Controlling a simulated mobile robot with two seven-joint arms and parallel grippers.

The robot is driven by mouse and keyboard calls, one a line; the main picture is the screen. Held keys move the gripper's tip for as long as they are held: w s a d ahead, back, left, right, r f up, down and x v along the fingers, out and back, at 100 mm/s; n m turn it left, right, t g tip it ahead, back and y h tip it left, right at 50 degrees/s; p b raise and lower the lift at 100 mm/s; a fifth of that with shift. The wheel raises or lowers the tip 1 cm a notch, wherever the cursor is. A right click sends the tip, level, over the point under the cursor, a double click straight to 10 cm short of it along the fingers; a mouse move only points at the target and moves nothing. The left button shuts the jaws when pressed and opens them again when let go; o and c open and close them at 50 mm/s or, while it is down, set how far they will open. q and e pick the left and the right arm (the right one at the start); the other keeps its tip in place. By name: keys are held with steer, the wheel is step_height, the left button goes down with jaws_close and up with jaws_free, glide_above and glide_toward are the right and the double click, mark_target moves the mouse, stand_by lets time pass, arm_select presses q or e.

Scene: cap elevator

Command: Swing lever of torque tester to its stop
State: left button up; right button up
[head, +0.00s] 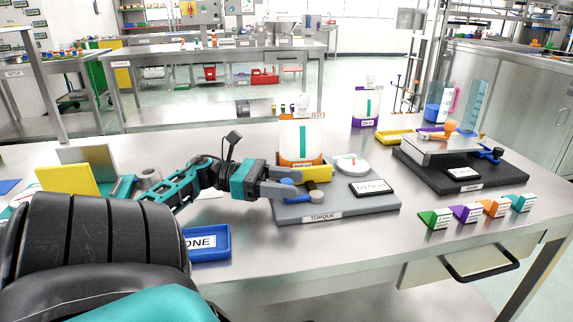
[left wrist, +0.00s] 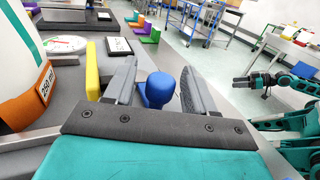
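The torque tester (head: 360,205) is a grey plate labelled TORQUE on the bench, with a yellow block (head: 318,173), a round dial and a small display. Its blue lever knob (left wrist: 158,89) stands between the fingers of my left gripper (left wrist: 160,85) in the left wrist view, with a gap showing on the right side. The yellow block is just left of the left finger there. In the head view my left gripper (head: 303,188) reaches over the plate's left end and partly hides the lever. My right gripper (left wrist: 250,80) shows small at the right of the left wrist view, its finger spacing unclear.
A bottle with an orange band (head: 302,138) stands close behind the gripper. A blue tray (head: 208,243) lies front left. A dark fixture (head: 465,172) and several coloured wedges (head: 466,213) are to the right.

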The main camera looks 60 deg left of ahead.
arm_select(q)
steer(key=v, duration=1.3)
steer(key=shift+r, duration=0.1)
